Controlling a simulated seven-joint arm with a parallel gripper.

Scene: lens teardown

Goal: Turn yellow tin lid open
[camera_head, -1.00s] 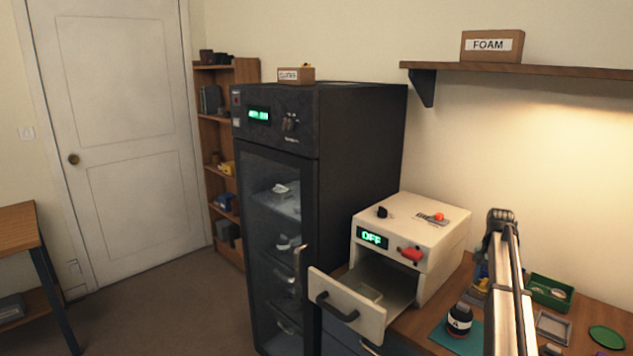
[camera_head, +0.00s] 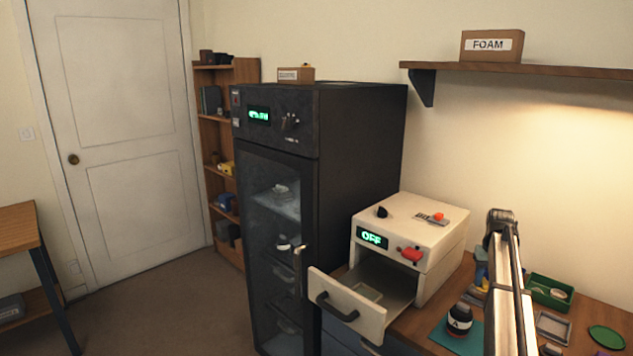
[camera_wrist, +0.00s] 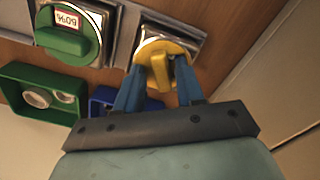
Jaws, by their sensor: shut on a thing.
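In the wrist view the yellow tin lid (camera_wrist: 176,47) is a round disc with a raised grip bar, on a square metallic tin (camera_wrist: 143,33). My gripper (camera_wrist: 161,76) reaches over the lid with its two blue fingers on either side of the bar and is shut on it. The lid still sits over the tin.
A green-lidded tin labelled 60% (camera_wrist: 68,36) stands left of the yellow one. A green tray (camera_wrist: 40,95) and a blue box (camera_wrist: 108,102) lie close to my fingers. In the head view, a white box with an open drawer (camera_head: 348,308) stands left of my arm.

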